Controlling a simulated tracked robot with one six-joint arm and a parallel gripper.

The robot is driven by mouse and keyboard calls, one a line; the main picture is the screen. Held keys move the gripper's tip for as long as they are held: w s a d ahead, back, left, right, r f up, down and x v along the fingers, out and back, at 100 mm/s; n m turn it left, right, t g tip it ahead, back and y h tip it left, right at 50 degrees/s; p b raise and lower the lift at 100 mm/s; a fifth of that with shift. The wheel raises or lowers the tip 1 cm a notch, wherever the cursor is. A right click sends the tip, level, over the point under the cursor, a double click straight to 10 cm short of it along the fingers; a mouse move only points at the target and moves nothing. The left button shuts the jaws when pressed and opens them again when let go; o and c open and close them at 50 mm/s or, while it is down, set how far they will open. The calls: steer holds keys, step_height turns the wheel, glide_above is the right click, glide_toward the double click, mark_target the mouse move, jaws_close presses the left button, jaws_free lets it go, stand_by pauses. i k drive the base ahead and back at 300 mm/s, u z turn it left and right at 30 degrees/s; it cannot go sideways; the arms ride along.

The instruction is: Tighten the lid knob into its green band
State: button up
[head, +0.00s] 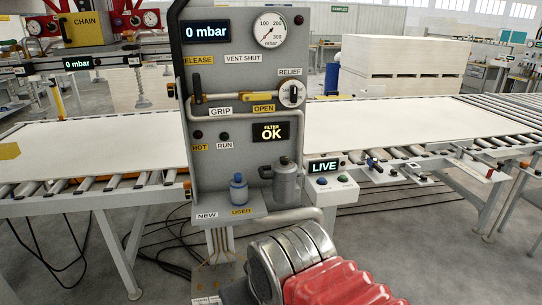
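A grey filter canister (287,184) with a narrower top piece (284,160) stands on the panel's shelf, right of centre, under the "FILTER OK" display (270,132). The top piece may be the lid knob; it is too small to be sure. I cannot make out a green band or how tightly the knob sits. No gripper fingers are recognisable. A red ribbed sleeve and silver rings fill the bottom centre, well below and in front of the canister; I cannot tell whether they are mine.
A blue-capped bottle (238,189) stands on the shelf (228,215) above the "NEW" and "USED" labels. A relief valve (292,94) and piping cross the grey panel (215,170). A "LIVE" box (331,183) is close on the right. White boards lie on roller conveyors both sides.

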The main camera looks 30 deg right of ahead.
mark_target(285, 160)
steer(key=i, duration=0.95)
steer(key=z, duration=0.05)
